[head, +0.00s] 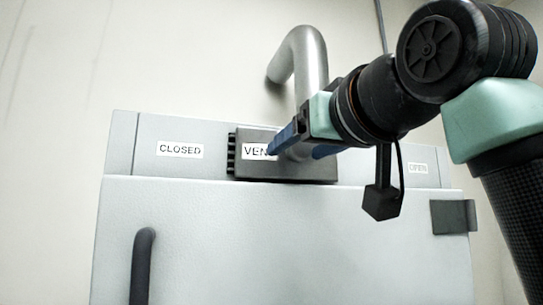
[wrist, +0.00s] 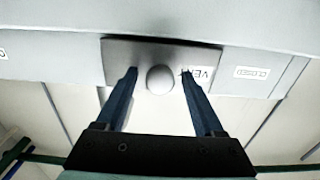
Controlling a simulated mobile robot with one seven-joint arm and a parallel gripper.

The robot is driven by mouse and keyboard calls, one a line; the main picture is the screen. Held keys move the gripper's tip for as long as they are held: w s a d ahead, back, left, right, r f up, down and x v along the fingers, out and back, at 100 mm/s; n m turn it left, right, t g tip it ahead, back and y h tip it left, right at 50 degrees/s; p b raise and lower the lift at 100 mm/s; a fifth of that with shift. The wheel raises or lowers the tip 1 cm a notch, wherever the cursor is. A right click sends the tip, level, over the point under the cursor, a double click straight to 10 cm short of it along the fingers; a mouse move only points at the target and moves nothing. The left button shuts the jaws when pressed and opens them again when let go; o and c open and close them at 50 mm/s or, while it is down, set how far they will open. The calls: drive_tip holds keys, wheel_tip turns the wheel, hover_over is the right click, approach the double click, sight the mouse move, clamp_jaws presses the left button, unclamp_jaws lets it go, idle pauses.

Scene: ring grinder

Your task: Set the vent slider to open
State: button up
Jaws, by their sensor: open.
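The vent slider (head: 240,165) is a dark grey block on the top front strip of a grey cabinet, with a VENT label partly hidden by a finger. It sits between the CLOSED label (head: 180,150) on the left and the OPEN label (head: 417,168) on the right, nearer CLOSED. In the wrist view the slider (wrist: 130,50) appears upside down with a round grey knob (wrist: 160,80). My gripper (wrist: 159,74) is open, its blue fingers on either side of the knob. Whether they touch it cannot be told. In the head view my gripper (head: 295,150) covers part of the slider.
A grey pipe (head: 305,60) bends out of the wall behind and above the slider. The cabinet (head: 300,240) has a dark handle (head: 143,265) at lower left and a dark bracket (head: 450,216) at right. The strip right of the slider looks clear towards OPEN.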

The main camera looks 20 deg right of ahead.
drive_tip(key=shift+s+r, duration=0.15)
drive_tip(key=shift+s, duration=0.4)
drive_tip(key=shift+c, duration=0.7)
clamp_jaws()
drive_tip(key=shift+w, duration=0.2)
